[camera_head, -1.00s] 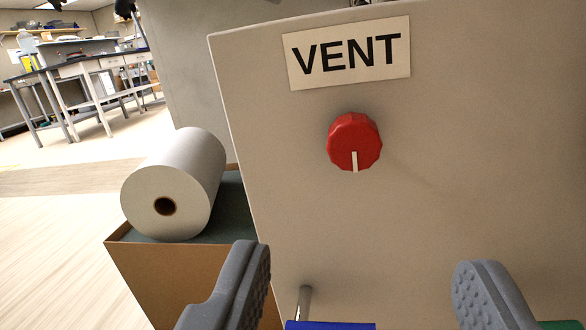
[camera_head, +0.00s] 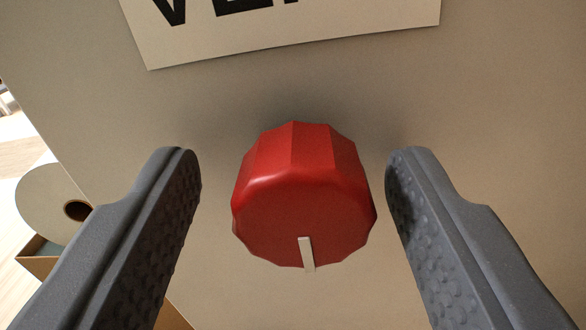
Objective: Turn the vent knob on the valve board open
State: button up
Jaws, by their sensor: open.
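The red vent knob (camera_head: 302,190) sticks out of the beige valve board (camera_head: 330,90) in the middle of the view. It is faceted, with a white pointer mark at the bottom of its face, pointing down. My gripper (camera_head: 294,175) is open, with one grey finger on each side of the knob. A gap shows between each finger and the knob, so neither finger appears to touch it. The white label (camera_head: 300,35) above the knob is cut off by the top edge, and only the lower part of its black letters shows.
A white paper roll (camera_head: 45,205) lies at the left over a brown box (camera_head: 38,264), partly hidden by my left finger. Pale floor shows at the far left edge. The board around the knob is bare apart from the label.

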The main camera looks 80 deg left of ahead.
jog(key=c, duration=1)
jog(key=shift+d, duration=0.5)
jog(key=shift+a, duration=0.45)
jog(key=shift+a+n, duration=0.15)
jog(key=shift+n, duration=0.35)
jog(key=shift+o, duration=0.2)
jog(key=n, duration=0.3)
jog(key=n+p, duration=0.1)
jog(key=n, duration=0.1)
jog(key=shift+s+a+f+n, duration=0.1)
jog(key=shift+s+a+n, duration=0.1)
jog(key=shift+a+n, duration=0.1)
jog(key=n+p, duration=0.1)
jog(key=n, duration=0.4)
jog(key=shift+s, duration=0.15)
jog(key=shift+d+f+n+h+p, duration=0.15)
jog(key=shift+n+h+p, duration=0.15)
jog(key=shift+n, duration=2.1)
